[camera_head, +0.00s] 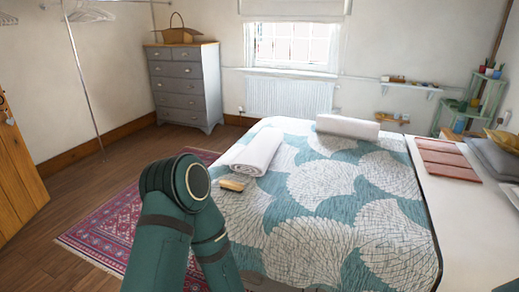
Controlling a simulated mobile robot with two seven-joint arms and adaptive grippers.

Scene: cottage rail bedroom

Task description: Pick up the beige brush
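A small beige, oblong object (232,185), which looks like the beige brush, lies on the near left part of the bed (325,190), just in front of a rolled white towel (257,152). Its bristles cannot be made out at this size. A bent green arm of mine stands in the foreground, left of centre, with its elbow raised close to the left of the brush in the picture. Neither of my grippers can be made out in the head view, so their state is hidden.
A second white roll (347,127) lies at the bed's far side. A white surface (480,225) with reddish panels (447,158) and grey cushions (497,157) adjoins the bed's right. A patterned rug (110,225) covers floor at left. A grey dresser (186,85) stands behind.

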